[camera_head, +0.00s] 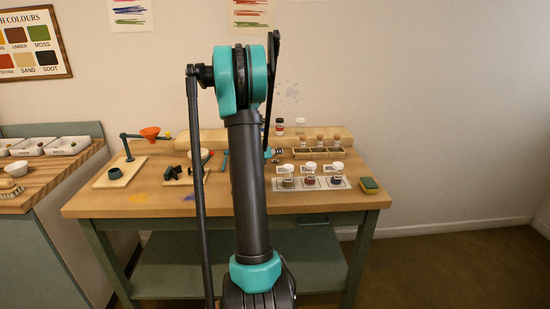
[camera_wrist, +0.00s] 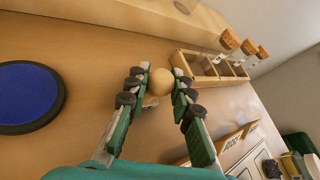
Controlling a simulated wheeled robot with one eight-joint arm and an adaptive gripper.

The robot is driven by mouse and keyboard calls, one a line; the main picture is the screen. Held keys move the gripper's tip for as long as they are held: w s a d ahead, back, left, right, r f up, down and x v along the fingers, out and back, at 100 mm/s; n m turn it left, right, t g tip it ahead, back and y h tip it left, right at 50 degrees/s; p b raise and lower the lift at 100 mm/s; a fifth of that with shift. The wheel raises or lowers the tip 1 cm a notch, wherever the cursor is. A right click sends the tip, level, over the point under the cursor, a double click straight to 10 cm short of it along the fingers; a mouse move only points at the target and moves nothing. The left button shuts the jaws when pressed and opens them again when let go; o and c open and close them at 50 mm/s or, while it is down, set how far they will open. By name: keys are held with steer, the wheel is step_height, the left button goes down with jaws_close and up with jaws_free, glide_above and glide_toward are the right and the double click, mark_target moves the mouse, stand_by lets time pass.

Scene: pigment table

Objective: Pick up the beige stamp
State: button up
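The beige stamp (camera_wrist: 161,82) shows in the wrist view as a round pale knob, with a little of a lighter part below it. The fingers hide the rest of it. My gripper (camera_wrist: 162,74) is open, with one green, black-padded finger on each side of the knob. The knob lies in line between the fingertips; I cannot tell whether either finger touches it. In the head view my arm hides the stamp and most of the gripper.
A blue ink pad (camera_wrist: 28,96) lies left of the gripper. A wooden rack (camera_wrist: 205,68) with cork-topped jars stands just beyond the right finger. On the worktable (camera_head: 150,206) are labelled jars (camera_head: 310,180), a sponge (camera_head: 369,185) and a stand with an orange funnel (camera_head: 150,132).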

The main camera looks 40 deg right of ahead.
jaws_close()
steer(key=shift+r, duration=0.15)
step_height(320, 180, up, 20)
stand_by(0.4)
